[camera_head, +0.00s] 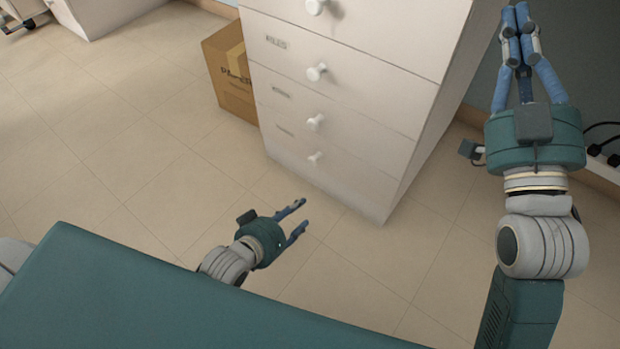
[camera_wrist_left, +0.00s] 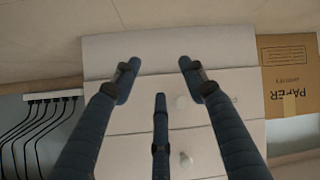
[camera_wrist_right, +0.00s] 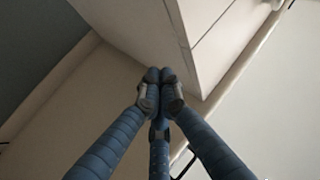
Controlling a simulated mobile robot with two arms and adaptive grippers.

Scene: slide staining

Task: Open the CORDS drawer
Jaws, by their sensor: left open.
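A white drawer cabinet (camera_head: 375,95) stands at the upper middle of the head view, with round white knobs. Its drawers look shut. One label reads FILES (camera_head: 276,42); the labels on the two drawers below (camera_head: 281,92) (camera_head: 285,131) are too small to read, so I cannot tell which is CORDS. My left gripper (camera_head: 303,214) is open and empty, low in front of the cabinet and apart from it. In the left wrist view the cabinet front (camera_wrist_left: 225,90) appears upside down beyond the fingers. My right gripper (camera_head: 517,14) is shut and empty, right of the cabinet.
A cardboard PAPER box (camera_head: 226,70) stands against the cabinet's left side. Black cables (camera_head: 604,128) lie by the wall at the right; a power strip (camera_wrist_left: 50,97) with plugged cables shows in the left wrist view. The tiled floor in front is clear.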

